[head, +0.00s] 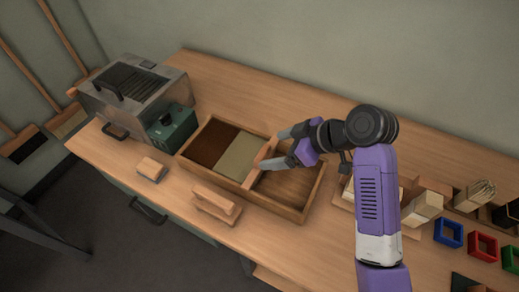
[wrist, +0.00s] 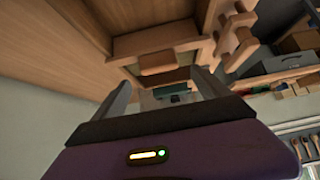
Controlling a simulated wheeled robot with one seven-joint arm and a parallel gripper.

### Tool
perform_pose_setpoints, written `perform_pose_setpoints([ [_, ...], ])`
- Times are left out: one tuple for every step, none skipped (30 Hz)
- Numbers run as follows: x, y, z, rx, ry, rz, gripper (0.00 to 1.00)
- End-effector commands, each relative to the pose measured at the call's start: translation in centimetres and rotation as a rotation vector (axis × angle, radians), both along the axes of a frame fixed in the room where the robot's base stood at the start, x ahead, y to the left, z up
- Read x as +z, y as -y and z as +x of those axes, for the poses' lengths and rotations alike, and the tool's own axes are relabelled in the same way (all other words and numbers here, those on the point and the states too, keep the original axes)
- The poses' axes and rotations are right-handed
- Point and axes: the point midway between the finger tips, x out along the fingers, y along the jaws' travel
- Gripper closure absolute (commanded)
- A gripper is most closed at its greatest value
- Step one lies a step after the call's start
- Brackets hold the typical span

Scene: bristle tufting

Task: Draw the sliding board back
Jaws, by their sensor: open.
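A wooden tray (head: 290,212) lies on the bench, with a dark brown section at left, a beige section in the middle and a bare wooden section at right. The sliding board (head: 259,166) stands upright across the tray between the beige and bare sections. My gripper (head: 272,149) is open above the tray, close to the board, with its fingers pointing left. In the wrist view a wooden grip block (wrist: 157,62), seemingly the board's, shows between and beyond my gripper's fingers (wrist: 163,84). I cannot tell whether they touch it. My fingers hide part of the board.
A grey metal machine (head: 130,95) and a green box (head: 172,128) stand left of the tray. A small wooden-topped brush block (head: 152,169) and a wooden stand (head: 216,203) sit in front. Bristle bundles (head: 425,205) and coloured square rings (head: 449,234) lie at right.

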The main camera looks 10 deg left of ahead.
Motion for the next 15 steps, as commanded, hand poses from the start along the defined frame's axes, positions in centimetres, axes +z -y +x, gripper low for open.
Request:
perform_pose_setpoints([
  [-0.5,-0.6,0.1,0.003,-0.003,-0.001,0.15],
  [-0.9,-0.9,0.2,0.002,-0.003,-0.001,0.15],
  [-1.3,-1.4,0.3,0.003,-0.003,-0.001,0.15],
  [-1.7,-1.7,0.5,0.002,-0.002,0.000,0.15],
  [-2.0,-2.0,0.6,0.001,-0.003,-0.001,0.15],
  [-2.4,-2.3,0.8,0.000,-0.002,0.000,0.15],
  [-2.8,-2.6,0.8,0.000,-0.003,-0.001,0.15],
  [-3.0,-2.9,1.0,0.000,-0.002,-0.001,0.15],
  [-3.4,-3.2,1.1,-0.001,-0.002,0.000,0.15],
  [-3.6,-3.4,1.2,-0.001,-0.002,0.000,0.15],
  [-3.8,-3.6,1.3,-0.001,-0.002,0.000,0.15],
  [-4.0,-3.8,1.4,-0.002,-0.001,0.000,0.15],
  [-4.2,-3.9,1.4,-0.002,-0.001,0.000,0.15],
  [-4.3,-4.0,1.5,-0.002,-0.001,0.000,0.15],
  [-4.4,-4.1,1.5,-0.001,0.000,0.000,0.15],
])
